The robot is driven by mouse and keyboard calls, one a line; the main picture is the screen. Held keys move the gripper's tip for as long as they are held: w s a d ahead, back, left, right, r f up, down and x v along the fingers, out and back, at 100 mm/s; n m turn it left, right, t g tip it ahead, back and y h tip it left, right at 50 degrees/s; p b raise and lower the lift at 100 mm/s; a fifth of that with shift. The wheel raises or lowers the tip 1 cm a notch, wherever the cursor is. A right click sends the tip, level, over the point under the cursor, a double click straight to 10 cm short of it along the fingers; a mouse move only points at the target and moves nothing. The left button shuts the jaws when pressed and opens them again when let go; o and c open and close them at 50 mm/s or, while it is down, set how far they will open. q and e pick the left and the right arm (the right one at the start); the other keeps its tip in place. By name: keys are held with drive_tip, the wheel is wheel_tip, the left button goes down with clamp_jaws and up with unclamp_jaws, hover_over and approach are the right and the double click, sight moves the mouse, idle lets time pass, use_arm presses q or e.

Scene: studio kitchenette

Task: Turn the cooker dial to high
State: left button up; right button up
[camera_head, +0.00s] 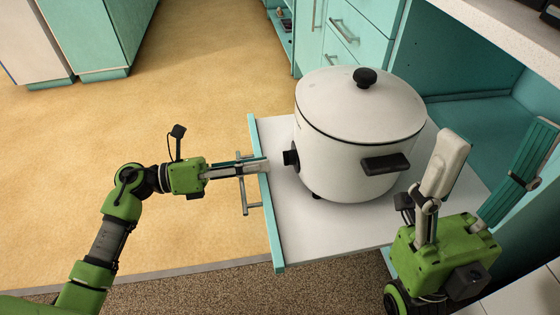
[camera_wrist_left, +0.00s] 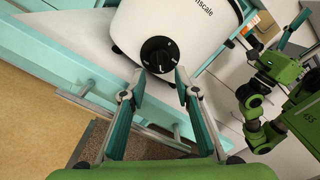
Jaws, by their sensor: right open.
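The white slow cooker (camera_head: 345,165) stands on a pulled-out white shelf, with its lid on. Its black dial (camera_head: 290,158) is on the side facing my left gripper. In the left wrist view the dial (camera_wrist_left: 158,54) shows small white marks; I cannot tell its setting for sure. My left gripper (camera_head: 265,166) is just short of the dial. Its fingers (camera_wrist_left: 160,84) are spread apart with nothing between them, and the dial is beyond the tips. My right gripper (camera_head: 490,155) is open and empty, to the right of the cooker.
The white shelf (camera_head: 310,235) has a teal front edge and a metal bar handle (camera_head: 243,184) under my left gripper. A black side handle (camera_head: 386,164) sticks out of the cooker. Teal drawers (camera_head: 350,45) stand behind. The floor at left is clear.

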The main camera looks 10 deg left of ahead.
sight(289, 158)
use_arm(q)
drive_tip(key=shift+b+x, duration=0.3)
drive_tip(key=shift+x, duration=2.5)
drive_tip(key=c, duration=0.8)
